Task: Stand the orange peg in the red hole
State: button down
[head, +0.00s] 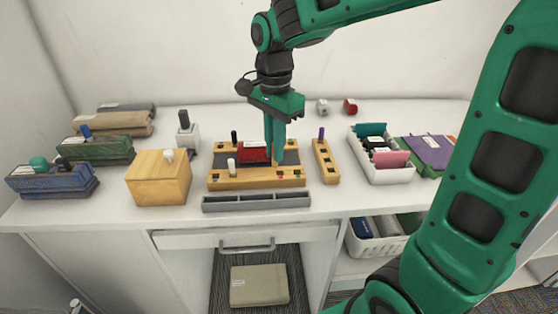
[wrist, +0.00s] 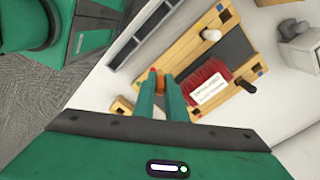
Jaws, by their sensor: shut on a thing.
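My gripper (head: 275,155) points down over the right part of a wooden peg board (head: 225,184). It is shut on the orange peg (head: 280,150), which shows as a small orange end between the fingertips in the wrist view (wrist: 159,84). The peg looks upright, above or at the board; I cannot tell whether its lower end touches it. A small red mark (head: 280,177) shows on the board's front strip. The hole by it is too small to make out. A white peg (head: 231,167) and a black peg (head: 234,137) stand at the board's left end.
A red block with a white label (wrist: 207,88) sits on the board close to my fingers. A grey tray (head: 257,202) lies in front. A narrow wooden block with a purple peg (head: 322,133) stands right, a yellow wooden box (head: 158,185) left, a white bin (head: 385,175) farther right.

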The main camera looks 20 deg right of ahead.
jog(key=shift+w+d+f, duration=0.35)
jog(key=shift+d+f, duration=0.35)
jog(key=shift+d, duration=0.15)
jog(key=shift+f, duration=1.85)
jog(key=shift+f, duration=0.1)
jog(key=c, duration=2.1)
grip_release()
notch_tip(320, 180, up, 12)
jog(key=shift+r, duration=0.15)
